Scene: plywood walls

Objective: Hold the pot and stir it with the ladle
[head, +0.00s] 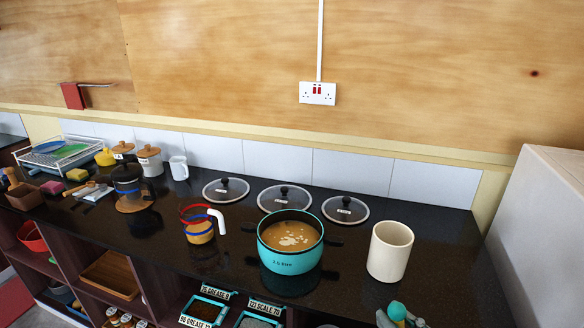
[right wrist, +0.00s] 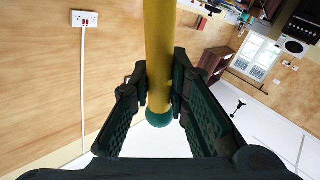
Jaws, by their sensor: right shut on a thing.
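The turquoise pot (head: 290,261) stands upright on the black counter, with brown soup and pale bits inside and dark handles at its sides. My right gripper (right wrist: 160,88) is shut on a yellow rod with a round teal end, which looks like the handle of the ladle (right wrist: 159,40). The ladle's bowl is not in view. In the head view, my right gripper (head: 400,318) shows only partly at the bottom edge, in front of the counter, right of and nearer than the pot. My left gripper is not in view.
A cream cylinder (head: 390,251) stands right of the pot. Three glass lids (head: 345,209) lie behind it. A white cabinet (head: 545,240) bounds the right side.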

